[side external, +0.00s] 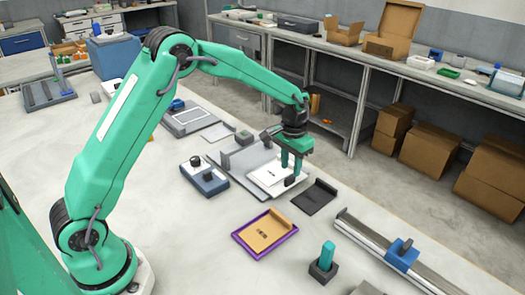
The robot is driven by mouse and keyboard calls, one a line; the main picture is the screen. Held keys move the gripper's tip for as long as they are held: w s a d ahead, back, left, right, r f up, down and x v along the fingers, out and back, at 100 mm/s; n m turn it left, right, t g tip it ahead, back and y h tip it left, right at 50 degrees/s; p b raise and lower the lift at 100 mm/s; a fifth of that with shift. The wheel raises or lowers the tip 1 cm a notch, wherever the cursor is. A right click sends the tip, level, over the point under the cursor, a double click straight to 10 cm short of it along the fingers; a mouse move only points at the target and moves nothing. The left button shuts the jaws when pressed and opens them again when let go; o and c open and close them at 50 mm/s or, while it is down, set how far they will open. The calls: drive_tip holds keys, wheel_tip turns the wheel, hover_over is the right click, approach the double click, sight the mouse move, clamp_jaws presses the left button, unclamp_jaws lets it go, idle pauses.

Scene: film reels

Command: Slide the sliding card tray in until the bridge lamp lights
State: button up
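A grey flat unit (235,181) lies near the middle of the table, with a white card (270,173) on its right part. This looks like the sliding card tray, though where the sliding part begins is hard to tell. A small block with a greenish top (243,137) stands at its back edge; I cannot tell whether it is the bridge lamp or lit. My gripper (291,177) points down at the right edge of the card. Its two green fingers show side by side with a dark piece at their tips. Whether they grip anything is unclear.
A black plate (307,201) lies close on the right. A purple-rimmed tray (243,239), a teal-handled holder (324,262) and a rail with a blue slider (398,256) are nearer the front.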

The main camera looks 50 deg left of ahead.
sight(290, 177)
drive_tip(key=shift+f, duration=1.75)
clamp_jaws()
